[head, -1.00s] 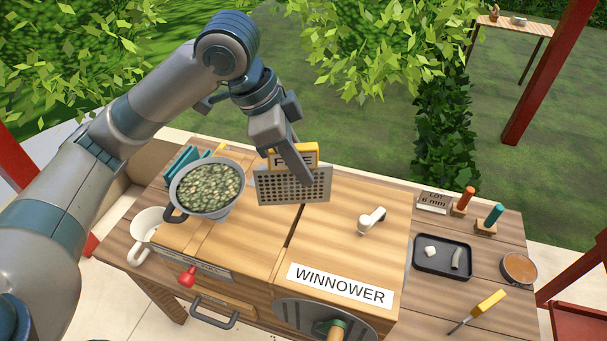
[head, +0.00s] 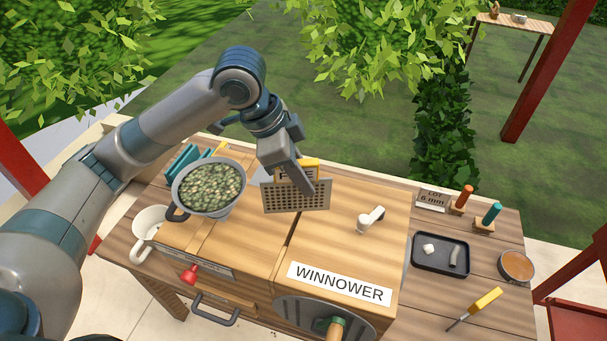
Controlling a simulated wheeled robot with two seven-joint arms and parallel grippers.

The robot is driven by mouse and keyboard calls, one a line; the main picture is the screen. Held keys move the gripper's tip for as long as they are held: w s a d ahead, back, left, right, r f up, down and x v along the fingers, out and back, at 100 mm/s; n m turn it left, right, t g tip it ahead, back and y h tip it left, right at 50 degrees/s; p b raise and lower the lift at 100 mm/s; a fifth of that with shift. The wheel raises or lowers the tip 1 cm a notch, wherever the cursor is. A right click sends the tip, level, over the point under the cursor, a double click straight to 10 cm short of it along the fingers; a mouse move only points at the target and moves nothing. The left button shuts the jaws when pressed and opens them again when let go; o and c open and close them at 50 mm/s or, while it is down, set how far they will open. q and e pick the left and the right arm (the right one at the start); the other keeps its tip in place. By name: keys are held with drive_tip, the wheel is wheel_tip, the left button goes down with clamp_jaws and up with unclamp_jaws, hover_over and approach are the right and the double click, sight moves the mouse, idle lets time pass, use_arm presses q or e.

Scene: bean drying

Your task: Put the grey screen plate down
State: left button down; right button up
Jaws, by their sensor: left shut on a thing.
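The grey screen plate (head: 282,197) is a perforated metal sheet with a yellow tab (head: 311,164) at its top. My left gripper (head: 308,182) is shut on it from above and covers most of the tab and its lettering. The plate is held upright, over the back of the winnower's wooden top (head: 345,225). I cannot tell whether its lower edge touches the wood. My right gripper is out of view.
A pan of beans (head: 210,189) stands left of the plate, with teal plates (head: 182,160) behind it. A black tray (head: 440,254) is at the right.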

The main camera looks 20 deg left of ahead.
use_arm(q)
drive_tip(key=shift+f, duration=0.65)
drive_tip(key=c, duration=1.7)
unclamp_jaws()
drive_tip(key=shift+r, duration=0.45)
drive_tip(key=b+v, duration=0.1)
drive_tip(key=v, duration=1.1)
drive_tip(key=shift+r, duration=0.15)
